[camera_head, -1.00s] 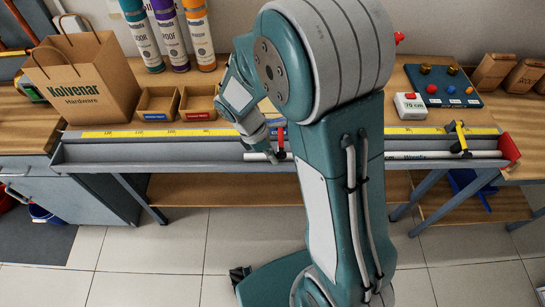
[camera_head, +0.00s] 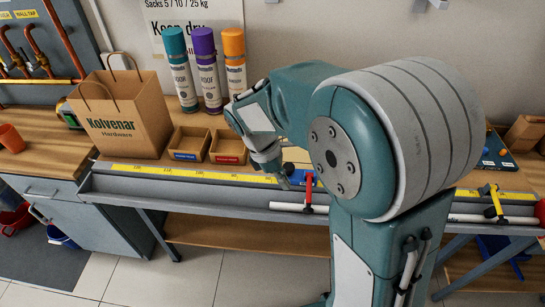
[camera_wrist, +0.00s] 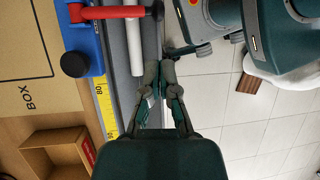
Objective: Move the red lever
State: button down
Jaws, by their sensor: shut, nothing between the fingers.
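The red lever (camera_head: 308,192) stands at the bench's front trough, at a blue base (camera_head: 298,177). In the wrist view the red lever (camera_wrist: 112,12) is a red bar at the top left, across the blue base (camera_wrist: 88,42) with a black knob (camera_wrist: 74,64). My gripper (camera_head: 285,185) is just left of the lever in the head view, apart from it as far as I can tell. In the wrist view my gripper (camera_wrist: 162,68) has its fingers together and empty, beside a white pipe (camera_wrist: 136,45). My arm hides part of the bench.
A yellow clamp (camera_head: 491,202) holds the pipe's right part. Two small wooden bins (camera_head: 228,148), a paper bag (camera_head: 125,112) and upright tubes (camera_head: 208,75) stand behind the trough. In the wrist view tiled floor (camera_wrist: 230,150) lies open to the right.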

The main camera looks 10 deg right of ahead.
jog(key=shift+d+r, duration=0.1)
jog(key=shift+d, duration=0.1)
jog(key=s+d+r+m+t+y, duration=0.2)
jog(key=s+r+m+t+y, duration=0.2)
jog(key=s+r+m+t, duration=0.4)
jog(key=s+r+m, duration=0.3)
jog(key=s+m, duration=0.1)
jog(key=m, duration=0.2)
jog(key=shift+s+d+r, duration=0.15)
jog(key=shift+s+r, duration=0.15)
jog(key=shift+r, duration=0.05)
jog(key=c, duration=1.1)
grip_release()
jog(key=shift+s+m+t, duration=0.15)
jog(key=shift+m+t, duration=0.15)
jog(key=shift+c, duration=0.2)
jog(key=o, duration=0.8)
jog(key=shift+c, duration=1.3)
